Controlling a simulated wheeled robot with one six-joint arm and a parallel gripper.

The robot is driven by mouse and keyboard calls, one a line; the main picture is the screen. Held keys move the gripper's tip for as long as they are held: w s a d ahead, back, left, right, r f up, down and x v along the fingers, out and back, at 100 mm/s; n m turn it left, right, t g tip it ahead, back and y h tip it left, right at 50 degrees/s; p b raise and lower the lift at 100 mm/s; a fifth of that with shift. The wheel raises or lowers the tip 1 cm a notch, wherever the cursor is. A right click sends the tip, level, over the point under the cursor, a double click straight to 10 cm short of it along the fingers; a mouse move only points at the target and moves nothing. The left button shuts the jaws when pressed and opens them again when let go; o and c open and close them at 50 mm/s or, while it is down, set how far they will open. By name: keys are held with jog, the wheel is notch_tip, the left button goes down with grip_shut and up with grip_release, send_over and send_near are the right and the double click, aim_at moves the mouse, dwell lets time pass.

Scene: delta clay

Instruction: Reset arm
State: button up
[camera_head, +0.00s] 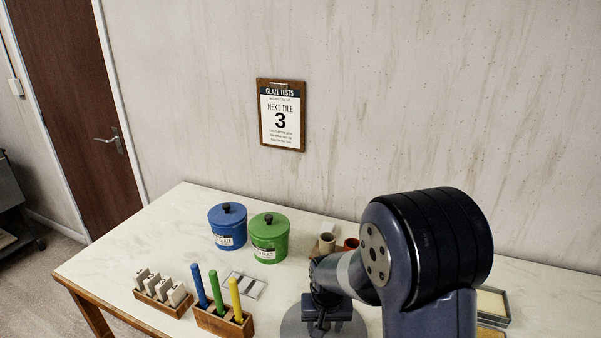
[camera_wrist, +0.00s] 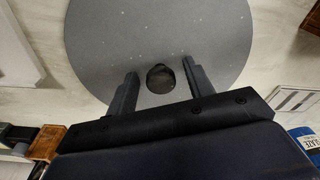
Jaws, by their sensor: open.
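My gripper (camera_wrist: 159,67) is open in the wrist view, its two fingers apart over a grey round disc (camera_wrist: 160,25). A small dark round piece (camera_wrist: 161,79) shows between the fingers, and I cannot tell whether it is part of the disc. Neither finger clearly touches it. In the head view my gripper (camera_head: 326,312) is low over the same grey disc (camera_head: 293,322) on the table, and my arm hides much of that area.
Blue (camera_head: 228,228) and green (camera_head: 269,240) lidded canisters stand behind left. A wooden block (camera_head: 222,322) holds blue, green and yellow sticks; a rack (camera_head: 163,300) holds pale tiles. A red pot (camera_head: 350,244) is partly hidden. A "NEXT TILE 3" board (camera_head: 281,115) hangs on the wall.

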aim_at(325, 325)
jog(key=shift+r+b, duration=0.3)
jog(key=shift+r, duration=1.25)
